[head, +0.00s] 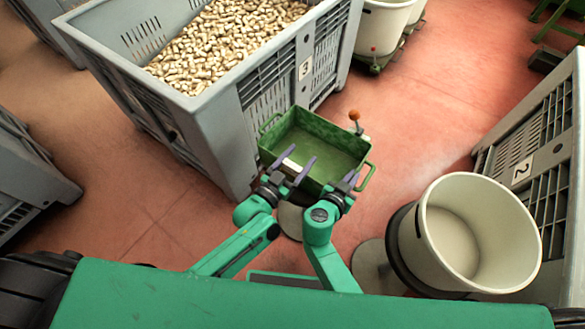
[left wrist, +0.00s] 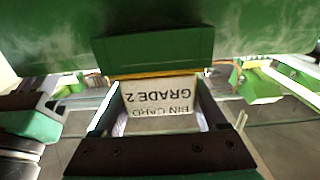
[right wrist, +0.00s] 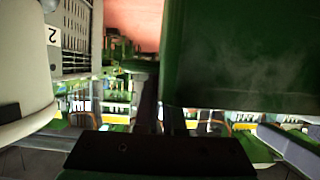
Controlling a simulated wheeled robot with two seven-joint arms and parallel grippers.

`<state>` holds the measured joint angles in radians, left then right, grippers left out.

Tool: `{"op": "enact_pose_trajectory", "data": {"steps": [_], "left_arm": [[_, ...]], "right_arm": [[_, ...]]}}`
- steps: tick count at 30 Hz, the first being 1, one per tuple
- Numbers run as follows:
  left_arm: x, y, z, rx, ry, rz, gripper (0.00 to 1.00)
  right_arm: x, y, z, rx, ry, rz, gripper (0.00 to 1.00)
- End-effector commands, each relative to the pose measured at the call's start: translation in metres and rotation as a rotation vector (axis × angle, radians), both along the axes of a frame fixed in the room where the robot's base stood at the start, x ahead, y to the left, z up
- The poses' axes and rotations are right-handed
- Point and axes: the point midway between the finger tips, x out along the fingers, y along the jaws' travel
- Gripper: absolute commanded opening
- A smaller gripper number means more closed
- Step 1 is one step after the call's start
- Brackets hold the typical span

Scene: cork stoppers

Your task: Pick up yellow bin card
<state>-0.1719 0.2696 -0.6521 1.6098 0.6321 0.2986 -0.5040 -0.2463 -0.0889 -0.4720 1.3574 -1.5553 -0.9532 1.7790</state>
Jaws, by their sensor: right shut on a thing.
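The bin card (left wrist: 158,94) shows in the left wrist view between my left gripper's fingers. It is pale, has a yellow strip along its top, and reads "BIN CARD GRADE 2" upside down. In the head view it is a small pale patch (head: 292,165) at the near left of the green tray (head: 338,137). My left gripper (head: 297,161) is open, with a finger on each side of the card. My right gripper (head: 349,180) is shut at the tray's near right edge; its fingertips are partly hidden, so the exact part held is unclear.
A large grey crate (head: 190,125) of corks stands behind and left of the tray. A white tub (head: 430,235) and a grey crate marked 2 (head: 540,160) stand at the right. An orange-knobbed lever (head: 354,116) rises behind the tray.

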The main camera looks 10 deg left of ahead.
Motion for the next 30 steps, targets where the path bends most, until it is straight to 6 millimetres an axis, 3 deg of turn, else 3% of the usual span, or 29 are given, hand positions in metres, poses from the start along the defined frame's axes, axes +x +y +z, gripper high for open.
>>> {"op": "enact_pose_trajectory", "data": {"steps": [1,2,11,22,30], "left_arm": [[0.0,0.0,0.0,0.0,0.0,0.0,0.31],[0.0,0.0,0.0,0.0,0.0,0.0,0.21],[0.0,-0.001,0.007,-0.004,-0.001,0.0,0.21],[0.0,0.0,0.09,-0.005,-0.002,0.001,0.21],[0.0,0.0,0.1,0.0,0.001,0.0,0.21]], "right_arm": [[0.0,0.0,0.0,0.0,0.0,0.0,0.0],[0.0,0.0,0.0,0.0,0.0,0.0,0.0],[0.0,0.0,0.0,0.0,0.0,0.0,0.0],[0.0,0.0,0.0,0.0,0.0,0.0,0.0],[0.0,0.0,0.0,0.0,-0.001,0.0,0.0]]}}
